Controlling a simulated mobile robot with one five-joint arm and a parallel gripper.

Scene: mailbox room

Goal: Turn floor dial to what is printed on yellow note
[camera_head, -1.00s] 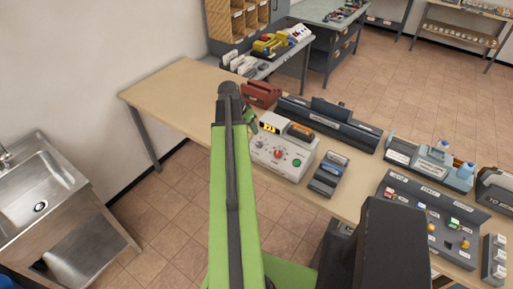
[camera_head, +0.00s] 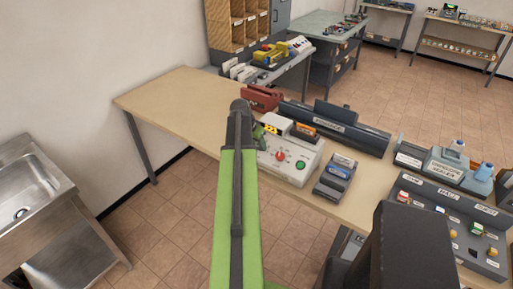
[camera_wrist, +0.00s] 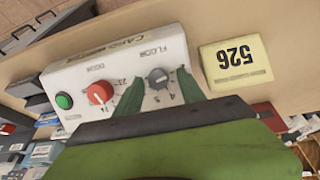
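A white box with dials (camera_wrist: 120,60) stands on the table, also seen in the head view (camera_head: 296,176). In the wrist view it appears upside down. Its grey dial marked FLOOR (camera_wrist: 158,77) lies between the two green fingers of my gripper (camera_wrist: 160,74). The fingers are apart, one on each side of the dial; I cannot tell whether they touch it. A yellow note (camera_wrist: 236,63) beside the box reads 526, upside down in this view. In the head view my arm covers the FLOOR dial and most of my gripper.
The box also has a red DOOR dial (camera_wrist: 100,92) and a green button (camera_wrist: 64,101). A small dark device (camera_head: 336,178) stands right of the box, and a long dark machine (camera_head: 335,130) behind it. The table's left part (camera_head: 165,105) is clear. A sink (camera_head: 30,195) is at left.

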